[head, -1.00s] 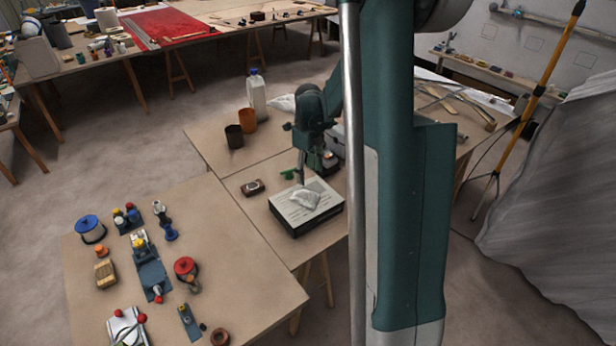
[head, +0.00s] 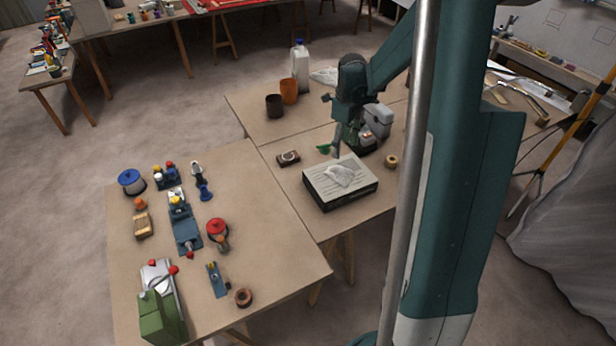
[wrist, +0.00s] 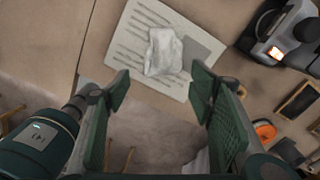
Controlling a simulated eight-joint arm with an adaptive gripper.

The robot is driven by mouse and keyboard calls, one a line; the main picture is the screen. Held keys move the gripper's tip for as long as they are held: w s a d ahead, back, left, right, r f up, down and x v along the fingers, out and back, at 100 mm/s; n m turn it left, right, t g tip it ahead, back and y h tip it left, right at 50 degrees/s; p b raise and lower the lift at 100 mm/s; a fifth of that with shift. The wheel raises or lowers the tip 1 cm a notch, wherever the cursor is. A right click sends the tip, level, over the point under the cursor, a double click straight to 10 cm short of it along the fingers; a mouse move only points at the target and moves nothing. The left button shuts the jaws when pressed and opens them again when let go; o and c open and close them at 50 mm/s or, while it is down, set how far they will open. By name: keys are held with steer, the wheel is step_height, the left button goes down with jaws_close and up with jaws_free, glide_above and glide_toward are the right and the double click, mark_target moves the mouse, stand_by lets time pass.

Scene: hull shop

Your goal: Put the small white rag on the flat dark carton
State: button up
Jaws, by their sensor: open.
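The small white rag (head: 341,176) lies crumpled on the pale printed top of the flat dark carton (head: 345,199). In the wrist view the rag (wrist: 164,52) rests near the middle of the printed top (wrist: 125,48), apart from the carton's edges. My gripper (head: 338,152) is above the carton's far side, close to the rag. In the wrist view my gripper (wrist: 160,86) is open, with its two fingers apart and nothing between them. The rag is beyond the fingertips and looks clear of them. The carton's dark sides show only in the head view.
A small dark box (head: 288,158) lies left of the carton, and a tape roll (head: 391,161) lies right. A dark cup (head: 274,106), an orange cup (head: 289,91) and a white jug (head: 300,67) stand farther back. The front-left table (head: 270,240) holds several tools.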

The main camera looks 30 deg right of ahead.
steer(key=s+a+r+n+t, duration=0.2)
steer(key=s+a+r+n, duration=0.2)
steer(key=a+r+n, duration=0.4)
steer(key=s+a+r+n+t, duration=0.1)
steer(key=s+a+r+n, duration=0.5)
steer(key=a, duration=0.3)
steer(key=s+a+r+n+t, duration=0.4)
steer(key=s+a+n, duration=1)
steer(key=s+n, duration=0.1)
steer(key=shift+n, duration=0.8)
steer(key=shift+f, duration=0.1)
